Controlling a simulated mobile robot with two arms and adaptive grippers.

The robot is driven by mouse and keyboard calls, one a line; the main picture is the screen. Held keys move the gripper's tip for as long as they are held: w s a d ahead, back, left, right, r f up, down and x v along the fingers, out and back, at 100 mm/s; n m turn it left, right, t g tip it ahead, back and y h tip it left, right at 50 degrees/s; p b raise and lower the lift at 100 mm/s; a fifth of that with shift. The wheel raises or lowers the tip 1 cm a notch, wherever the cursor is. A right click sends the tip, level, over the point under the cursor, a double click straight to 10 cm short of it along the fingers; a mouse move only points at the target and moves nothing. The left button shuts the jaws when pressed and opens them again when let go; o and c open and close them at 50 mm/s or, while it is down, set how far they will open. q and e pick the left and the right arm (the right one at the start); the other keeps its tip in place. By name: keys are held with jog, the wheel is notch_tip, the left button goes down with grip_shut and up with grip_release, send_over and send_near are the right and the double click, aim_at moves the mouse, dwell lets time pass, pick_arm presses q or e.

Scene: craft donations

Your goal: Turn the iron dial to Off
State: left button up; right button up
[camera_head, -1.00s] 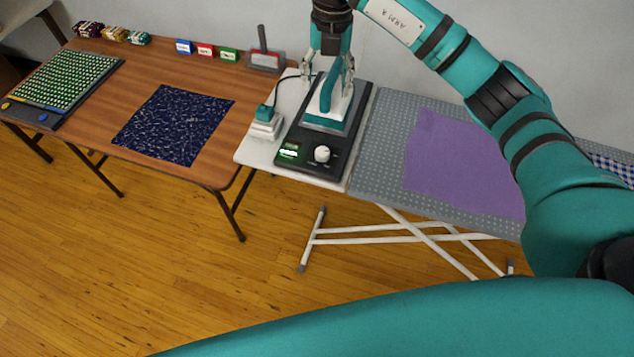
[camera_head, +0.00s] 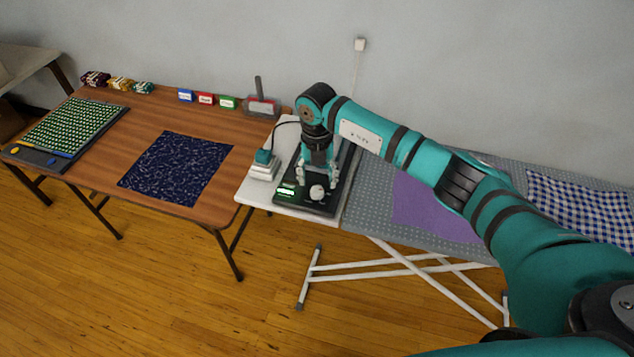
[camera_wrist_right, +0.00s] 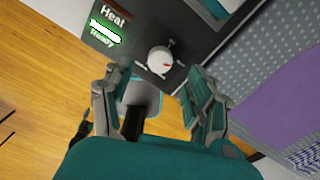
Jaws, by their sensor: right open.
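The white round iron dial (camera_head: 317,192) sits at the front of the black iron station (camera_head: 322,208). In the right wrist view the dial (camera_wrist_right: 160,59) carries a short red mark; the setting labels around it are too small to read. A lit green display (camera_head: 286,191) beside it reads "Heat" and "Ready" in the wrist view (camera_wrist_right: 104,32). My right gripper (camera_head: 318,183) points down over the station, just behind the dial in the head view. Its fingers (camera_wrist_right: 155,78) are open and empty, spread either side of the dial, apparently not touching it. The arm mostly hides the iron. My left gripper is out of view.
A white block with a teal top (camera_head: 263,165) and cable stands left of the station. The grey dotted ironing board (camera_head: 365,215) with purple cloth (camera_head: 425,210) lies right. The wooden table (camera_head: 140,120) at left holds navy cloth (camera_head: 178,168).

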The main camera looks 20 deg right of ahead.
aim_at(317, 189)
notch_tip(317, 189, down, 4)
jog(key=shift+r+p, duration=0.1)
jog(key=shift+p, duration=0.2)
jog(key=shift+f, duration=0.4)
jog(key=c, duration=1.2)
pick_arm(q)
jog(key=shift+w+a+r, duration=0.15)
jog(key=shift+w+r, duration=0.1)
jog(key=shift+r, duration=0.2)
pick_arm(e)
jog(key=shift+o, duration=0.2)
